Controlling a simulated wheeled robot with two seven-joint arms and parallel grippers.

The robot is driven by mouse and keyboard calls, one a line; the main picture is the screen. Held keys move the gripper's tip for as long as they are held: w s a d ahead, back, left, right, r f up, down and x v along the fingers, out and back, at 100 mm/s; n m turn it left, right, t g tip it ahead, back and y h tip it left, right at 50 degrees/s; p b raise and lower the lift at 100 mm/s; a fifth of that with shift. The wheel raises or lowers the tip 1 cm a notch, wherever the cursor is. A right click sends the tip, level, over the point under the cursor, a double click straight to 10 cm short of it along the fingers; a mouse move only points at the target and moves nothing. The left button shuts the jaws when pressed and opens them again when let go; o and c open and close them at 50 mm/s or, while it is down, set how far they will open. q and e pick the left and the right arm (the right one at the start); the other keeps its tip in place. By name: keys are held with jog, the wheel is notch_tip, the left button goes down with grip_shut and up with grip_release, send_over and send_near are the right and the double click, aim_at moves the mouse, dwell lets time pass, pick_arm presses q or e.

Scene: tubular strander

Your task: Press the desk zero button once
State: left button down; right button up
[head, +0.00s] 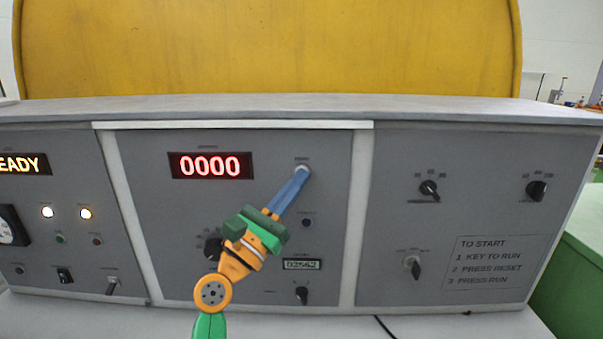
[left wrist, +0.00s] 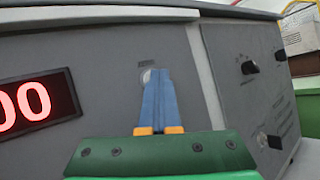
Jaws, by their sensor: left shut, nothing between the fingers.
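A round pale button (head: 303,166) sits on the middle panel of the grey desk, right of a red display (head: 210,165) that reads 0000. The small label above the button is too blurred to read. My left gripper (head: 301,174) is shut and empty, its blue fingertips right at the button and covering part of it. In the left wrist view, the shut fingers (left wrist: 155,75) overlap the pale button (left wrist: 147,77); I cannot tell if they touch or press it. My right gripper is not in view.
A dark blue button (head: 306,222), a small counter (head: 302,265) and a black knob (head: 302,294) lie below. Another knob (head: 213,248) is partly behind my gripper. The right panel has several switches. A yellow drum (head: 270,50) stands behind the desk.

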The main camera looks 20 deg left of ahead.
pick_arm(q)
jog(key=shift+s, duration=0.1)
jog(key=shift+s+d+f+p, duration=0.1)
jog(key=shift+s+d+p, duration=0.15)
jog(key=shift+s+p, duration=0.35)
jog(key=s+p, duration=0.1)
jog(key=s, duration=0.1)
jog(key=s+d+p, duration=0.1)
jog(key=s, duration=0.2)
jog(key=shift+d, duration=0.2)
jog(key=shift+w, duration=0.1)
dwell(0.5)
